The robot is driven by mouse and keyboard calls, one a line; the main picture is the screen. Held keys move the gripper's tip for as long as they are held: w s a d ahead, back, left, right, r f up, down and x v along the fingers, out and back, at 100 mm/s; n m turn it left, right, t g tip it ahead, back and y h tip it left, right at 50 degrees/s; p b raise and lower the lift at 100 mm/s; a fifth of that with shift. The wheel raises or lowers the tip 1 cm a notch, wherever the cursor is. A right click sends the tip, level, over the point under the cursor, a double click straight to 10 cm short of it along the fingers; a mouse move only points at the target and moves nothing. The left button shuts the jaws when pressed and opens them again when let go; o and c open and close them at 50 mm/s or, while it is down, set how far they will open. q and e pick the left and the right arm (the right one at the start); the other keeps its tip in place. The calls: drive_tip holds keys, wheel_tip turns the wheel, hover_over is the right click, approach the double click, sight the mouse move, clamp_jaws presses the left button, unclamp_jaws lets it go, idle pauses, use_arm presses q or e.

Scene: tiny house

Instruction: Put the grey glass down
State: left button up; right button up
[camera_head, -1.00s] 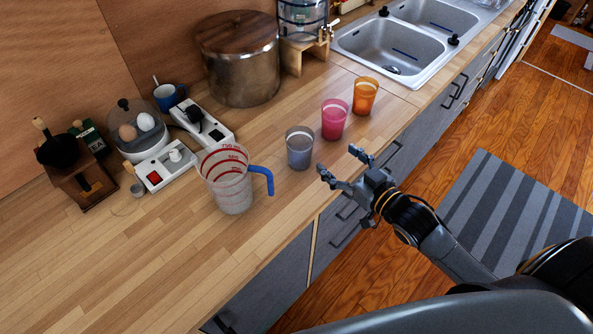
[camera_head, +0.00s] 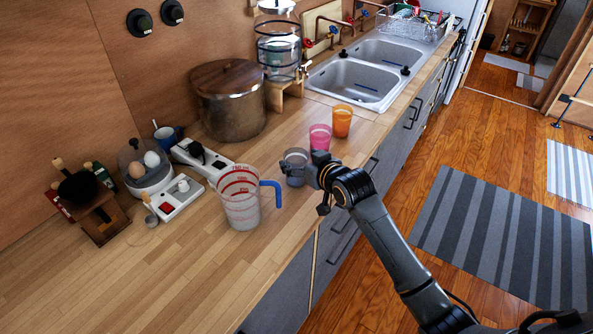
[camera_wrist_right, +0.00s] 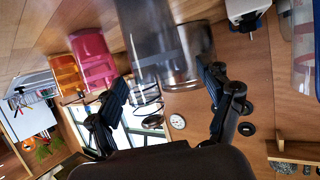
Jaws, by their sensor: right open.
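The grey glass (camera_head: 293,166) stands upright on the wooden counter in the head view, its right side partly hidden by my right gripper (camera_head: 310,174). In the right wrist view the grey glass (camera_wrist_right: 187,56) is ahead of my open right gripper (camera_wrist_right: 163,100), whose fingers show to either side below it. I cannot tell whether a finger touches the glass. My left gripper is not in view.
A pink glass (camera_head: 320,137) and an orange glass (camera_head: 342,121) stand behind the grey one. A measuring jug (camera_head: 240,205) with a blue handle stands close on its left. A large pot (camera_head: 230,105) and sink (camera_head: 355,82) are farther back. The front-left counter is clear.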

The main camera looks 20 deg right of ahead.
sight(291, 155)
drive_tip(key=shift+x, duration=0.85)
drive_tip(key=shift+f+p+x, duration=0.1)
drive_tip(key=shift+p+x, duration=0.25)
drive_tip(key=shift+x, duration=1)
drive_tip(key=shift+f+p+x, duration=0.15)
drive_tip(key=shift+p+x, duration=0.2)
drive_tip(key=shift+x, duration=1.05)
drive_tip(key=shift+s, duration=0.1)
drive_tip(key=shift+r, duration=0.1)
drive_tip(key=shift+c, duration=0.2)
drive_tip(key=c, duration=1.3)
drive_tip(key=shift+c, duration=0.7)
drive_tip(key=shift+c, duration=0.7)
